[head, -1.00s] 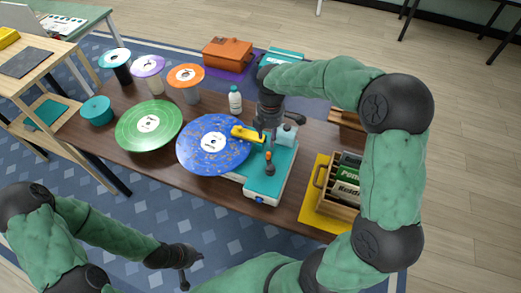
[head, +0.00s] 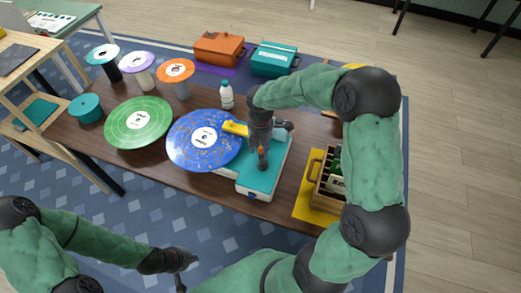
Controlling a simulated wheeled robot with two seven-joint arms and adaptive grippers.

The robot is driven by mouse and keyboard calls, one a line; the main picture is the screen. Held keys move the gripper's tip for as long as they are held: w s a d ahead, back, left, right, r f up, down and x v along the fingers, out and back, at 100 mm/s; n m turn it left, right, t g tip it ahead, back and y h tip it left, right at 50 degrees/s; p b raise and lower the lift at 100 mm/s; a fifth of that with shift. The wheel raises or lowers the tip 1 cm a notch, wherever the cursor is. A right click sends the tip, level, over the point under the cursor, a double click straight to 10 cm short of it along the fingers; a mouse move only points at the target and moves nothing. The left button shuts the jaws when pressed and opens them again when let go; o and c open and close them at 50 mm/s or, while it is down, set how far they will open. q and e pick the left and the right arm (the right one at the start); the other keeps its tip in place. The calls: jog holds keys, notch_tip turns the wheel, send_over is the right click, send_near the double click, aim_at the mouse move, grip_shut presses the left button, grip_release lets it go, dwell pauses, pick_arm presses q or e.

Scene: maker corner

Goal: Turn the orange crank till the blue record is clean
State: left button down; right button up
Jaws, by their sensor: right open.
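The blue record (head: 190,150) lies flat on the left part of a teal and white machine (head: 262,182). Orange-brown specks cover much of its blue surface, around a white label. A yellow bar (head: 233,128) reaches over the record's right edge. The orange crank (head: 261,151) is on the machine's top, mostly hidden by my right gripper. My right gripper (head: 263,163) points down at the crank, open; whether it touches the crank cannot be told. My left gripper (head: 183,277) is low at the front, away from the table; its finger opening is unclear.
A green record (head: 120,135) lies left of the blue one. Several spindles with discs and a white bottle (head: 226,98) stand behind. An orange box (head: 219,50) and a teal box (head: 274,60) are at the back. A wooden crate (head: 325,198) stands on a yellow mat at right.

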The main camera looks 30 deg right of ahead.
jog(key=shift+f, duration=0.65)
grip_shut()
